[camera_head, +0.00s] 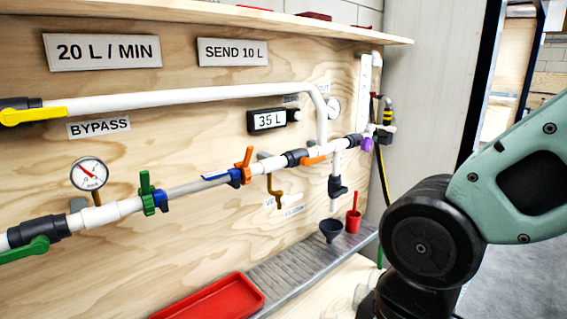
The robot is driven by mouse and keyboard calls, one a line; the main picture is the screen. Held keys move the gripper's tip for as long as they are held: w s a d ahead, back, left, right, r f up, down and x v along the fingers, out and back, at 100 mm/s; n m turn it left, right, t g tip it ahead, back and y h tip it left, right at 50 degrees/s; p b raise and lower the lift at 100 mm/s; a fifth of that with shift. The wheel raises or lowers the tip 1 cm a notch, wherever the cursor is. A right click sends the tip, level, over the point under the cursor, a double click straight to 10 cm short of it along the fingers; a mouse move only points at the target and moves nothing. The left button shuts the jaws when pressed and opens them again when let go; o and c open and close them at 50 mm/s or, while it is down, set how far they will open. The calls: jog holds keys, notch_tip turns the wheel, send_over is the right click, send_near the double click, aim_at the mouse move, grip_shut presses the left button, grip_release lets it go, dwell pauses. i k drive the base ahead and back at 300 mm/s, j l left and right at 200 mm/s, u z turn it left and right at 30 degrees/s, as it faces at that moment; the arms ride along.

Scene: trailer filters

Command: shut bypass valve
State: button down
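The bypass valve has a black body (20,103) at the far left, on the upper white pipe (180,96). Its yellow lever (34,115) lies roughly along the pipe. The BYPASS label (98,127) is on the plywood panel just below that pipe, to the right of the lever. The left end of the valve is cut off by the picture edge. My arm stands at the right, well away from the valve. My gripper is not in view, so its opening and contents cannot be seen.
A lower pipe line carries a green lever (25,250), a green valve (151,193), a blue lever (216,175), an orange handle (243,166) and a gauge (89,173). A red tray (212,300) and a grey drain grate (310,258) lie below. A shelf (230,20) overhangs the panel.

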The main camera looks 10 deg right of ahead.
aim_at(9, 117)
jog(key=u, duration=1.35)
